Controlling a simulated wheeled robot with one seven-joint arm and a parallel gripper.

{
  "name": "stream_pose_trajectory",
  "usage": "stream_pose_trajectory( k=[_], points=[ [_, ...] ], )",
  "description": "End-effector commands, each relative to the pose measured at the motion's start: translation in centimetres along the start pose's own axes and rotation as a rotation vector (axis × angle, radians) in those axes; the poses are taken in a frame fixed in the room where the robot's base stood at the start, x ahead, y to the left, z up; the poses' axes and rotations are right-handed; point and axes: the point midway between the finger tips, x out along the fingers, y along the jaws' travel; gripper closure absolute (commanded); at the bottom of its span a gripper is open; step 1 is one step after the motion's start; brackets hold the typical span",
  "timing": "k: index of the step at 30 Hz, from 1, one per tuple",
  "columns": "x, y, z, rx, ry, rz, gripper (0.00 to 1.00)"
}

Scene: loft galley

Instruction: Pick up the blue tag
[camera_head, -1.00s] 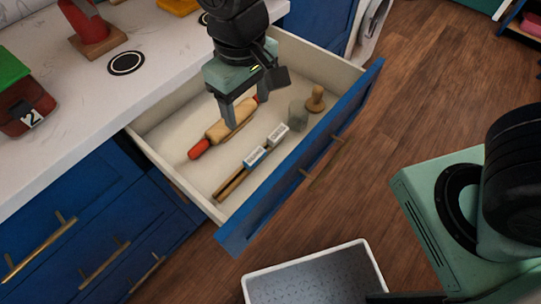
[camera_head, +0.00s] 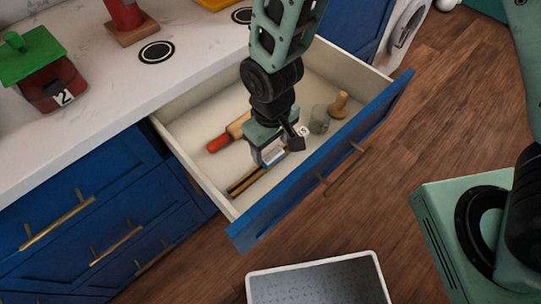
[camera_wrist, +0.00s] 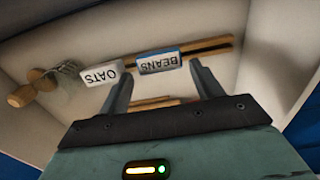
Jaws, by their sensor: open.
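The blue tag (camera_head: 275,156) is a small block with a white face and blue edge in the open drawer (camera_head: 186,172). My gripper (camera_head: 270,160) is over the drawer at the blue tag. In the wrist view its open fingers (camera_wrist: 159,72) frame the tag; contact cannot be told.
A white bin (camera_head: 320,280) stands on the floor below.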

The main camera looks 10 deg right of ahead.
Motion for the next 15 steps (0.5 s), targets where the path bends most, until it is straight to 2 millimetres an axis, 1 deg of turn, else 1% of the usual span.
stream_pose_trajectory(
  k=[3,7,10,15],
  points=[
    [1.8,0.0,0.1,0.0,-0.005,0.001,0.35],
    [3.2,0.0,0.1,0.0,-0.003,0.0,0.35],
    [3.7,0.0,0.1,0.0,-0.001,0.0,0.35],
    [3.7,0.0,0.0,0.0,0.0,0.0,0.35]
  ],
)
